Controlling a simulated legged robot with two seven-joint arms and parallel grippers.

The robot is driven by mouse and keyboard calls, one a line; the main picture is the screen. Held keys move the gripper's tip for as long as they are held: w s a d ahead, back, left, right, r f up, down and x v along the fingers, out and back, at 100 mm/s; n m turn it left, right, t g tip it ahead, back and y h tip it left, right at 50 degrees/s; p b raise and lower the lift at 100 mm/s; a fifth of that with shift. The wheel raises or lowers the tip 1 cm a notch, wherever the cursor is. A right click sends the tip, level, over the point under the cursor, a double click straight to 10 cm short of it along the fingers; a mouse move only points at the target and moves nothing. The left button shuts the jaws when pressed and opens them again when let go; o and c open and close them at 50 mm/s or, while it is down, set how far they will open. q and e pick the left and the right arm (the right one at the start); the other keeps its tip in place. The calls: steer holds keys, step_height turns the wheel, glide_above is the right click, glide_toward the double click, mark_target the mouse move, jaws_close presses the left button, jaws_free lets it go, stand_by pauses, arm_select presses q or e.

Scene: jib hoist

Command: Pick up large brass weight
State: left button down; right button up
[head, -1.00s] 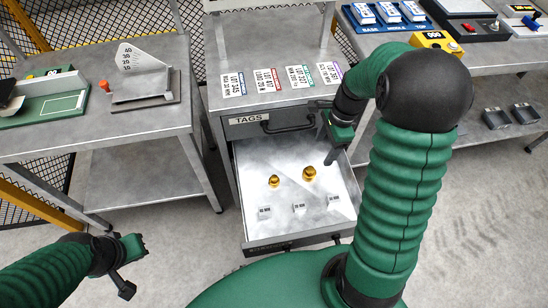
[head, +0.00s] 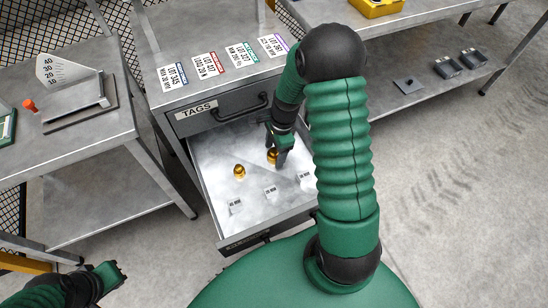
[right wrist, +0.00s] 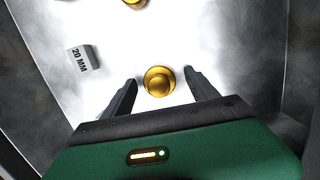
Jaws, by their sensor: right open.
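The large brass weight (head: 272,157) stands in the open drawer (head: 214,172), partly hidden by my right gripper in the head view. A smaller brass weight (head: 239,172) stands to its left. In the right wrist view, the large brass weight (right wrist: 159,81) sits between the two open fingers of my right gripper (right wrist: 160,88), near their tips, with a gap on both sides. The smaller weight (right wrist: 134,1) is cut off at the top edge there. My left gripper (head: 112,275) is at the lower left of the head view, far from the drawer; its jaw opening is unclear.
Small marked blocks stand in the drawer, including one reading 20 MM (right wrist: 84,59). A closed drawer front labelled TAGS (head: 195,111) is just above. Lot cards (head: 208,64) lie on the cabinet top. A bench with an angle gauge (head: 75,85) stands left.

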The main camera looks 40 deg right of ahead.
steer(key=shift+w+f, duration=0.1)
steer(key=shift+f, duration=0.35)
steer(key=shift+r, duration=0.15)
steer(key=shift+c, duration=0.5)
steer(key=shift+a+r, duration=0.15)
steer(key=shift+a, duration=0.05)
steer(key=c, duration=0.5)
steer(key=shift+d, duration=0.1)
jaws_close()
